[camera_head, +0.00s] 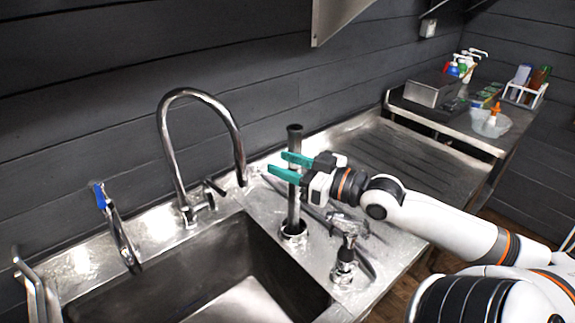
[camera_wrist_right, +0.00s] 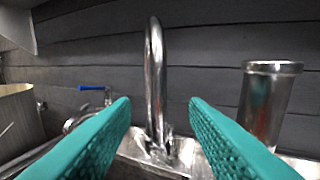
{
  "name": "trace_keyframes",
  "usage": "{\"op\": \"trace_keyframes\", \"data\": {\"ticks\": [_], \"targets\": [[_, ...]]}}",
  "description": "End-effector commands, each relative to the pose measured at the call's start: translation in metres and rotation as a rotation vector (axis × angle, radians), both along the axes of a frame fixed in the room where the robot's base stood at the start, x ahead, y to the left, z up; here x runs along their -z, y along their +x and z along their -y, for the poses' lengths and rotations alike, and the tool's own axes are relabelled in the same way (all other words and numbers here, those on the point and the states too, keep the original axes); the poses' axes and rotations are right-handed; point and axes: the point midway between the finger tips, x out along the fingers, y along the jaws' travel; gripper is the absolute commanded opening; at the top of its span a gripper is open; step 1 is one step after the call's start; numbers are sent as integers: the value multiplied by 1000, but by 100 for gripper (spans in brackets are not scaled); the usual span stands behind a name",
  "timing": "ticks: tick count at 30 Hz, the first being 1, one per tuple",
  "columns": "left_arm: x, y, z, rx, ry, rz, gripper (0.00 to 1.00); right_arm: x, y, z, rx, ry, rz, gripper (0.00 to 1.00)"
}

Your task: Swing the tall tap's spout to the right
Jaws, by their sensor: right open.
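The tall tap (camera_head: 182,150) is a chrome gooseneck behind the sink. Its spout (camera_head: 238,160) arches to the right and hangs down over the sink's back right area. In the right wrist view the tap (camera_wrist_right: 155,85) stands upright between my fingers, farther off. My right gripper (camera_head: 287,167) has teal fingers, spread open and empty. It is to the right of the spout, apart from it, beside the upright metal standpipe (camera_head: 295,190). The fingers also show in the right wrist view (camera_wrist_right: 160,135). My left gripper is not in view.
The steel sink basin (camera_head: 205,285) lies in front of the tap. A blue-handled tap (camera_head: 115,225) stands at the left and a short tap (camera_head: 346,250) at the front right. A ridged drainboard (camera_head: 400,150) extends right. The wall (camera_head: 100,80) is close behind.

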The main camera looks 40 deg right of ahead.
Motion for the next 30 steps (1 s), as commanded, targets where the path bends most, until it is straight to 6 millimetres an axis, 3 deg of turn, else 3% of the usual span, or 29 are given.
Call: {"op": "trace_keyframes", "data": {"ticks": [2, 9, 17, 24, 30], "targets": [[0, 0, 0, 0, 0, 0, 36, 0, 0, 0, 0, 0, 0, 38], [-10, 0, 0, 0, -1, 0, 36, 1, 2, 0, 18, -148, 44, 0], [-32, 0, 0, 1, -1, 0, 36, 8, 4, -11, 38, -628, 190, 0], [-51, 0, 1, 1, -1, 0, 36, 16, 2, -34, 10, -1086, 348, 0], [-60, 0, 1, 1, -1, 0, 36, 24, -2, -52, -25, -1362, 456, 0]]}}
